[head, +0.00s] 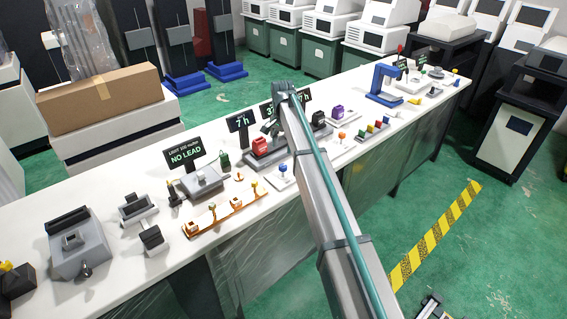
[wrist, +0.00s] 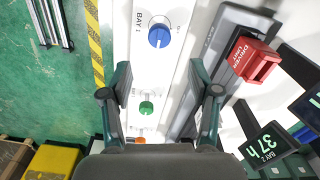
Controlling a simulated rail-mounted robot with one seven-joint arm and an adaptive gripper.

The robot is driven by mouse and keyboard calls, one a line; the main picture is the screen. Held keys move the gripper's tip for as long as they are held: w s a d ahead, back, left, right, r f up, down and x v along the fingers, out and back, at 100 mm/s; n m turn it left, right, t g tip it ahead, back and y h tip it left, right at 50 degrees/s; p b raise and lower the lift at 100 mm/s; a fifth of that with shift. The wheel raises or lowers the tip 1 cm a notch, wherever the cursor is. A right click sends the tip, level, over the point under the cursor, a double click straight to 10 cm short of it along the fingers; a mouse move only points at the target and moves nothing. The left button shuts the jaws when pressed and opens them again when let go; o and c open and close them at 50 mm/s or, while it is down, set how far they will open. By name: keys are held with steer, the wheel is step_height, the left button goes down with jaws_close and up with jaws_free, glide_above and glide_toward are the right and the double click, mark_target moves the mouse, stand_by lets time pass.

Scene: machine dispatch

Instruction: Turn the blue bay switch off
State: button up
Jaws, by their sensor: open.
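The blue bay switch (wrist: 159,37) is a round blue knob with a pale pointer line, on a white plate marked BAY 1. It lies beyond my fingertips in the upper middle of the wrist view. In the head view the blue knob (head: 283,168) is near the front edge of the white bench, left of my arm. My gripper (wrist: 160,75) is open and empty, with its fingers apart on either side of the white strip below the knob. I cannot read an on or off mark. My gripper is mostly hidden by my arm in the head view.
A green knob (wrist: 147,108) and an orange knob (wrist: 140,140) sit in line below the blue one. A red DRIVER UNIT block (wrist: 256,62) stands on a grey holder to the right. Dark display signs (wrist: 265,146) stand beside it. Green floor is left of the bench.

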mark_target(283, 166)
step_height(283, 166, down, 10)
steer(key=p, duration=0.2)
steer(key=shift+r+p, duration=0.25)
steer(key=shift+p, duration=0.1)
steer(key=shift+c, duration=0.3)
steer(key=c, duration=1.1)
